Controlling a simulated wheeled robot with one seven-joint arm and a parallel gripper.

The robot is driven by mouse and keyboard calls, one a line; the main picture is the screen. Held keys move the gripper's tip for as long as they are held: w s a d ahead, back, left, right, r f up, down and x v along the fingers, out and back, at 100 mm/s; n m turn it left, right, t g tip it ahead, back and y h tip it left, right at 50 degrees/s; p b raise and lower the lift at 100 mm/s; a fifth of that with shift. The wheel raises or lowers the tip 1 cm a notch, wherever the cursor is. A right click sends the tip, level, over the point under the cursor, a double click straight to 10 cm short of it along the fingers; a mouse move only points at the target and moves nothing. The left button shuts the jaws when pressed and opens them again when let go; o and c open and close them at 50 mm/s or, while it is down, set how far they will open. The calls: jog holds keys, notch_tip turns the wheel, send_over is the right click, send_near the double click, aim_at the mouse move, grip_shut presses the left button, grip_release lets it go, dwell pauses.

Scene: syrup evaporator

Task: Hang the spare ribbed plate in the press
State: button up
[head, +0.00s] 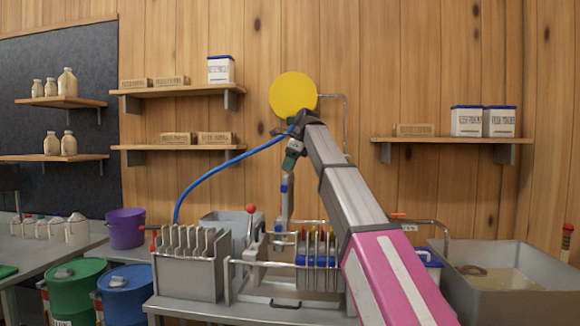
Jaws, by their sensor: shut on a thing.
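My gripper (289,171) points down from the end of my arm, above the left end of the press. It is shut on a narrow grey upright thing with a blue patch, which looks like the spare ribbed plate (286,208) seen nearly edge-on. Its ribs cannot be made out, and its lower end merges with the press parts behind. The press (280,303) stands on the bench, with rails and several coloured, blue-edged plates (318,262) hanging side by side. My arm hides part of its right end. I cannot tell whether the held plate touches the press.
A grey rack (188,281) with several upright plates stands left of the press. A red-knobbed lever (250,209) rises between them. A blue hose (215,167) arches toward my wrist. A yellow disc (293,95) is behind. A metal basin (505,280) is at right.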

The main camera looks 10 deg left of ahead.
jog(key=shift+s+f, duration=0.1)
jog(key=shift+f, duration=2.4)
jog(key=shift+f, duration=5.8)
notch_tip(320, 180, down, 7)
jog(key=o, duration=1.7)
